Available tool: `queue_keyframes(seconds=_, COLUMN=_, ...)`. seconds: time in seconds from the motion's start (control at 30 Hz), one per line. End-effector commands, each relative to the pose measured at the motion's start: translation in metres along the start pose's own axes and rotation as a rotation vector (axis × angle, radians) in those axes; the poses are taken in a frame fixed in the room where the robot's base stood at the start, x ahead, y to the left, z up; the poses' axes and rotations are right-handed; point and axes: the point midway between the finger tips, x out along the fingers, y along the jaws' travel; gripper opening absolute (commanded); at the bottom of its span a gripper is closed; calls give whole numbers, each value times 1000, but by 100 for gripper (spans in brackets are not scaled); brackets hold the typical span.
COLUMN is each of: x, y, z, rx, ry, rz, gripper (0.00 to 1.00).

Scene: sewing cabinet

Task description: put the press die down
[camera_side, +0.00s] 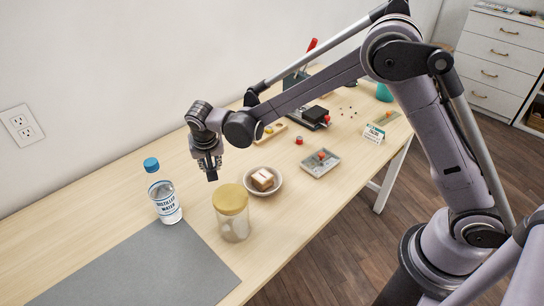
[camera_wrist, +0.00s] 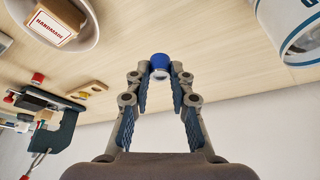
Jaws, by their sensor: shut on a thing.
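The press die is the small blue round piece (camera_wrist: 160,66) between my fingertips in the wrist view. My gripper (camera_wrist: 160,75) is shut on it. In the side view my gripper (camera_side: 209,165) points down over the wooden table, with a small dark piece (camera_side: 212,175) at its tips. It seems held above the tabletop, but I cannot tell how high. The water bottle (camera_side: 165,195) with a blue cap is to the left, and a gold-lidded jar (camera_side: 231,215) is in front.
A white bowl (camera_side: 277,188) holding a small box stands to the right of my gripper. A grey tray (camera_side: 309,171), a red-topped piece (camera_side: 299,141), a black block (camera_side: 316,115) and a dark press (camera_wrist: 57,140) lie beyond. A grey mat (camera_side: 140,272) covers the front left. Bare wood shows left of the bottle.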

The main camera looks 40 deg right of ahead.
Motion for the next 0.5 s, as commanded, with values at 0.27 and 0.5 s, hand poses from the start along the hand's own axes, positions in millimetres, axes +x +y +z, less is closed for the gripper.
queue_keyframes(seconds=0.27, x=22, y=-48, z=27, rx=0, ry=0, rz=-1, gripper=0)
queue_keyframes(seconds=0.5, x=30, y=-61, z=35, rx=2, ry=0, rz=1, gripper=0)
